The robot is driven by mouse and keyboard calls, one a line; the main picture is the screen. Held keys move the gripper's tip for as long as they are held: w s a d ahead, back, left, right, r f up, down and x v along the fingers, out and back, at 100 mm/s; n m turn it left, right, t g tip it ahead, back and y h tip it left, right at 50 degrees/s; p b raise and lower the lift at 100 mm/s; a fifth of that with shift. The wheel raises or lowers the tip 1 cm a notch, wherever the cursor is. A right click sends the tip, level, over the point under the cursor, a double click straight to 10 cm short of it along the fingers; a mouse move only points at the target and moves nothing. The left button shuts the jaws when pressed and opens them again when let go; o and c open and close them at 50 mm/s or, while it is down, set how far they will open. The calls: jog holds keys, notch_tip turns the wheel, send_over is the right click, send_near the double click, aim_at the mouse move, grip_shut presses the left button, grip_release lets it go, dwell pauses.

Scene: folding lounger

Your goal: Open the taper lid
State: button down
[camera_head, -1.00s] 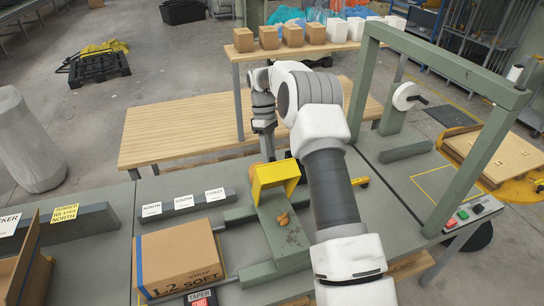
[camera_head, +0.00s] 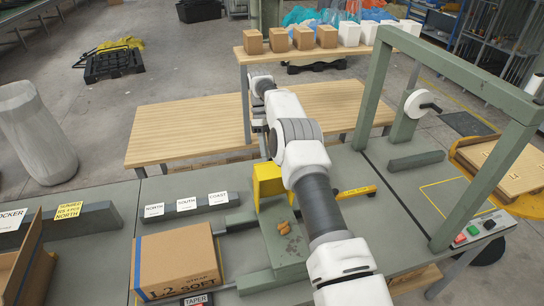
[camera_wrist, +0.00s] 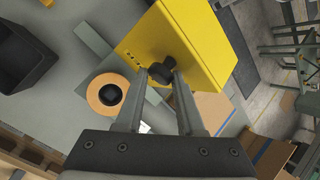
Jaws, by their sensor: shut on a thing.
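The taper lid is yellow; in the head view (camera_head: 266,179) it stands raised at the back of the green taper body (camera_head: 286,246), partly hidden by my arm. In the wrist view the lid (camera_wrist: 206,35) is a tilted yellow plate with a black knob (camera_wrist: 187,72). My gripper (camera_wrist: 168,74) is shut on this knob, one finger on each side. An orange tape roll with a black core (camera_wrist: 103,98) lies beside the lid in the wrist view.
A cardboard box (camera_head: 178,262) sits left of the taper. A label rail (camera_head: 185,209) stands behind it. A yellow bar (camera_head: 357,191) lies right of my arm. A green frame (camera_head: 465,190) rises at the right. The wooden table (camera_head: 185,133) behind is mostly bare.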

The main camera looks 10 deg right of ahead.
jog(key=shift+d+f, duration=0.4)
jog(key=shift+f, duration=0.2)
jog(key=c, duration=0.8)
grip_release()
jog(key=shift+d, duration=0.1)
jog(key=s+d+r+b, duration=0.1)
jog(key=s+d+r, duration=0.1)
jog(key=d+r, duration=0.1)
jog(key=s+d+r+b, duration=0.2)
jog(key=d+r, duration=0.1)
jog(key=r, duration=0.2)
jog(key=s+d+r+b, duration=0.2)
jog(key=d+r, duration=0.1)
jog(key=r, duration=0.1)
jog(key=shift+d, duration=0.3)
